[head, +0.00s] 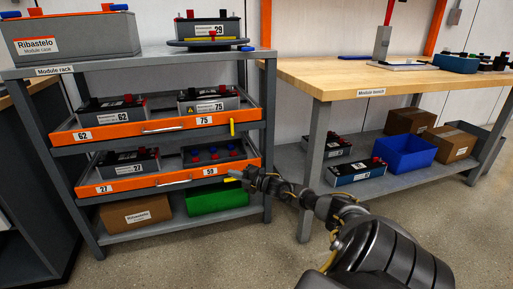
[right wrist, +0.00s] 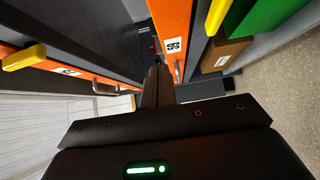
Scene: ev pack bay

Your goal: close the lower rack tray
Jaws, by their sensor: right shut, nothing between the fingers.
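The lower rack tray (head: 150,183) is an orange-fronted drawer with labels 27 and 59 and a bar handle. It carries dark modules, one with blue and red caps. Whether it stands out from the rack is hard to tell in the head view. My right gripper (head: 241,176) is shut and empty at the right end of the lower tray's front. In the right wrist view its fingers (right wrist: 158,72) are close beside the orange front (right wrist: 172,25) with label 59; contact cannot be made out. My left gripper is not in view.
The upper tray (head: 105,134), labelled 62 and 75, is just above. A yellow tab (head: 232,127) is at its right end. A brown box (head: 135,214) and green bin (head: 217,197) sit on the bottom shelf. A wooden-topped bench (head: 340,78) stands right; floor in front is clear.

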